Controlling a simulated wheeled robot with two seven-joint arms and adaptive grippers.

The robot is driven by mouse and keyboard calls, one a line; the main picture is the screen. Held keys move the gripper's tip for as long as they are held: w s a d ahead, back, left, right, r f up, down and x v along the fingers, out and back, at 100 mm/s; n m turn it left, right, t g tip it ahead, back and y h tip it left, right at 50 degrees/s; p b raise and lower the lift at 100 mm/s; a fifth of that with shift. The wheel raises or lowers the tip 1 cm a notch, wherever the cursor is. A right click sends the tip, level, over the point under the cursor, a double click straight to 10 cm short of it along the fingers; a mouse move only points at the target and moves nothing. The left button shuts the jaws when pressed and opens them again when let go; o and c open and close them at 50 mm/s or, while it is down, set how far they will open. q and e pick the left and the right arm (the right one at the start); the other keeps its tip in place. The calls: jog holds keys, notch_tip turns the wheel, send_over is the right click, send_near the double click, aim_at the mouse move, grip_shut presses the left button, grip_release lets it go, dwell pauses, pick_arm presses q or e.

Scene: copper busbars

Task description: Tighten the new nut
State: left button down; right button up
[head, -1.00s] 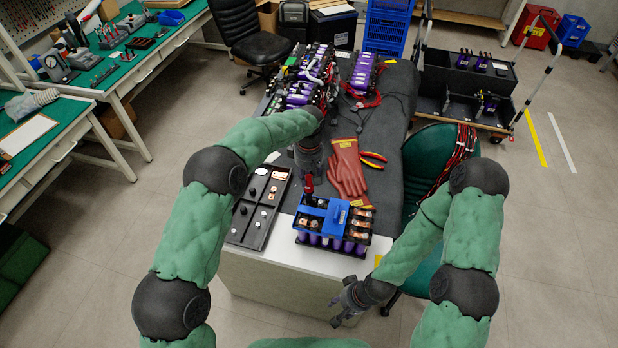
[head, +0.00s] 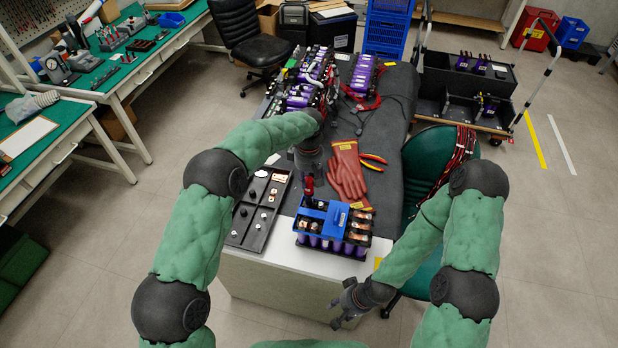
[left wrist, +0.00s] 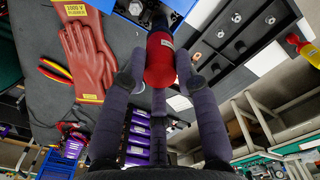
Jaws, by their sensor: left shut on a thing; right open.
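My left gripper (head: 307,178) is shut on a red-handled tool (head: 308,189), which it holds upright at the left rear of the battery module. My right gripper (head: 338,312) is open and empty, in front of the table's near edge.
A black tray (head: 243,236) with small parts lies left of the module. Red gloves (head: 348,172) and red-orange pliers (head: 374,160) lie behind it. More purple modules (head: 304,92) stand further back. A green chair (head: 428,158) is at the right.

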pick_arm(q)
jog(key=shift+r+p, duration=1.7)
jog(key=shift+r, duration=1.35)
